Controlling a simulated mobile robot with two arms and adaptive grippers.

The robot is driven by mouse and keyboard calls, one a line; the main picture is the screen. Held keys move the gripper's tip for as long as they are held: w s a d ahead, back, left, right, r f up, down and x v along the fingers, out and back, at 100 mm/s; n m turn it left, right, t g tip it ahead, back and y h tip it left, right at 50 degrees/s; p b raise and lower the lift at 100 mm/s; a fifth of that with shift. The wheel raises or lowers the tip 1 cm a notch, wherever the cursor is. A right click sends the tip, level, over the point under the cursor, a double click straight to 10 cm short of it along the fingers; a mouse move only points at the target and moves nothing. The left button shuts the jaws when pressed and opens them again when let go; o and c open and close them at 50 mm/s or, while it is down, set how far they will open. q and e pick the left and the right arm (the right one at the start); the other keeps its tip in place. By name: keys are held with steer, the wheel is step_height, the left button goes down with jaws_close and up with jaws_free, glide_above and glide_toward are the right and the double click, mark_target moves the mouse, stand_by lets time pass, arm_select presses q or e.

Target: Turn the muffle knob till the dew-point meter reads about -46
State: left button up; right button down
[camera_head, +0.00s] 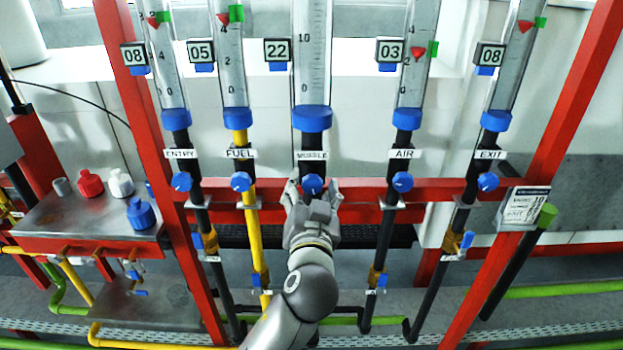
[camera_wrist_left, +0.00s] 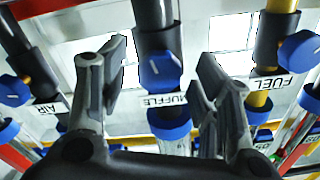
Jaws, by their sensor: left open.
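The blue muffle knob (camera_head: 312,185) sits below the MUFFLE label on the middle flow tube, whose small display reads 22. My left gripper (camera_head: 313,192) is open in front of it, one finger on each side. In the left wrist view the knob (camera_wrist_left: 161,70) shows a white pointer line and lies between the open fingers (camera_wrist_left: 160,82), with visible gaps on both sides. I cannot pick out a dew-point meter or its reading in these frames. My right gripper is not in view.
FUEL knob (camera_head: 241,181) and AIR knob (camera_head: 402,181) flank the muffle knob; ENTRY knob (camera_head: 181,181) and EXIT knob (camera_head: 487,181) are farther out. A red crossbar (camera_head: 355,190) runs behind. A metal shelf (camera_head: 70,222) at left holds small bottles.

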arm_select(q)
steer(key=shift+w, duration=0.95)
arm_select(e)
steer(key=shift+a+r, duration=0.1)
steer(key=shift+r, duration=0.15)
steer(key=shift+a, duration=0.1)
arm_select(q)
steer(key=c, duration=1)
steer(key=shift+c, duration=0.2)
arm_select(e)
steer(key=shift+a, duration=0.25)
arm_select(q)
steer(key=shift+p, duration=0.3)
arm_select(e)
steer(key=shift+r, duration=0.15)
